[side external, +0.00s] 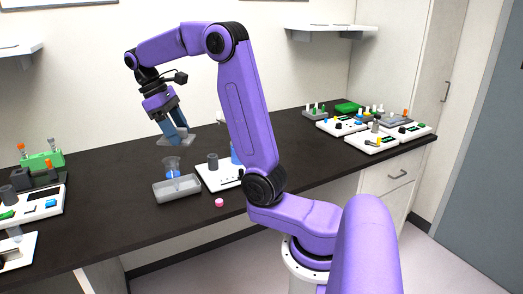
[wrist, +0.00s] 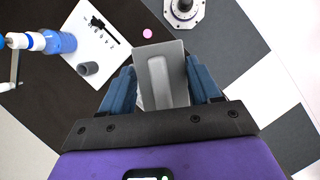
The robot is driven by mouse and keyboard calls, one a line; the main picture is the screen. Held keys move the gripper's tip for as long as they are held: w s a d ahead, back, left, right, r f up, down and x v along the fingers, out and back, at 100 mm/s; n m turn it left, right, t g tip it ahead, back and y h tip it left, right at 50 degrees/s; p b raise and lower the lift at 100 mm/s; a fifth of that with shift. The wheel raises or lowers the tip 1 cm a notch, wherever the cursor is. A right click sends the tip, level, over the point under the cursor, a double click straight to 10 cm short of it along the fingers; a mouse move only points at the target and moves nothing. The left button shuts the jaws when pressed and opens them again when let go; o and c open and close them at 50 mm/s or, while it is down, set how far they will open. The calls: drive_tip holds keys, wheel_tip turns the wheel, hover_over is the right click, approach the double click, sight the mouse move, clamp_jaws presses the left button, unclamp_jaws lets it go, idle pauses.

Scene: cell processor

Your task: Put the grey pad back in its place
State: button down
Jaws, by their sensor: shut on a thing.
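The grey pad (wrist: 173,58) is a flat, roughly rectangular plate with a raised bar along its middle. My gripper (wrist: 165,88) is shut on it, with one blue finger on each side. In the side view my gripper (side external: 178,130) holds the pad (side external: 170,140) above the bench, over a grey tray and a clear beaker. The pad is clear of the bench. Which spot is the pad's place cannot be told from these frames.
Below stand the grey tray (side external: 176,193) and clear beaker (side external: 172,168). Right of them is a white board (side external: 218,180) with a grey cylinder (side external: 213,160). A pink cap (side external: 219,203) lies near the front edge. Devices fill both bench ends. A blue bottle (wrist: 62,42) shows in the wrist view.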

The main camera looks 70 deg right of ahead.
drive_tip(key=s+d+n+h, duration=0.1)
drive_tip(key=s+d+n, duration=0.1)
drive_tip(key=s+d, duration=0.65)
drive_tip(key=s+d+n+t+h, duration=0.1)
drive_tip(key=s+d+n, duration=0.15)
drive_tip(key=d, duration=1.15)
drive_tip(key=s+d+n, duration=0.2)
drive_tip(key=s+d, duration=0.4)
drive_tip(key=d, duration=0.5)
wheel_tip(320, 180, down, 10)
drive_tip(key=w+d+f, duration=0.2)
drive_tip(key=d+f, duration=0.1)
drive_tip(key=w+d+f, duration=0.2)
drive_tip(key=d+f, duration=0.1)
drive_tip(key=d, duration=0.1)
drive_tip(key=w+d+f, duration=0.2)
drive_tip(key=d+f, duration=0.1)
drive_tip(key=d, duration=0.1)
drive_tip(key=shift+d+f, duration=0.1)
drive_tip(key=shift+d, duration=0.15)
drive_tip(key=shift+w+d+f, duration=0.3)
drive_tip(key=shift+d+f, duration=0.2)
drive_tip(key=shift+f, duration=0.2)
drive_tip(key=shift+a+f, duration=0.1)
drive_tip(key=shift+f, duration=1.3)
drive_tip(key=shift+f, duration=0.15)
